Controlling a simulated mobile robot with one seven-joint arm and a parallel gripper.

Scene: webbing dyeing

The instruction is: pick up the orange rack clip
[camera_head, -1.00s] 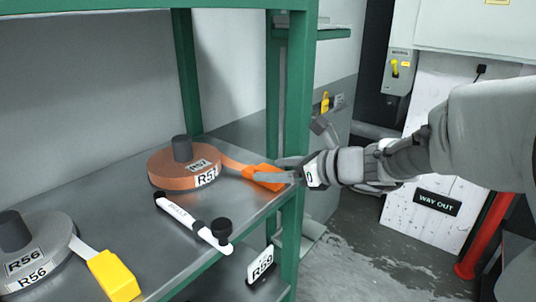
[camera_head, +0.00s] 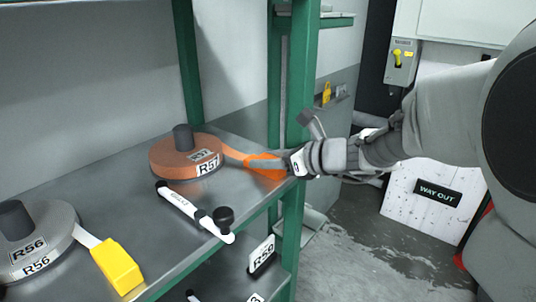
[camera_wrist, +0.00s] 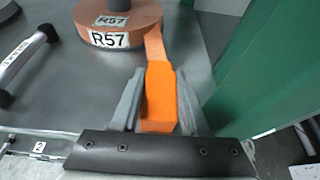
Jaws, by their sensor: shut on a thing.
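The orange rack clip (camera_head: 264,166) is at the end of an orange strap, near the shelf's right edge in the head view. The strap runs from the orange webbing roll (camera_head: 172,160) labelled R57. My gripper (camera_head: 268,163) reaches in from the right and is shut on the clip. In the wrist view the clip (camera_wrist: 159,98) sits between the two grey fingers (camera_wrist: 160,104), its lower end close to the palm. The strap still joins clip and roll. I cannot tell whether the clip is clear of the shelf.
A green post (camera_head: 299,110) stands close beside my gripper. A white and black handle (camera_head: 192,208) lies on the metal shelf (camera_head: 130,185). A grey roll (camera_head: 38,225) labelled R56 with a yellow clip (camera_head: 117,266) is at the left. A lower shelf holds an R59 label (camera_head: 262,254).

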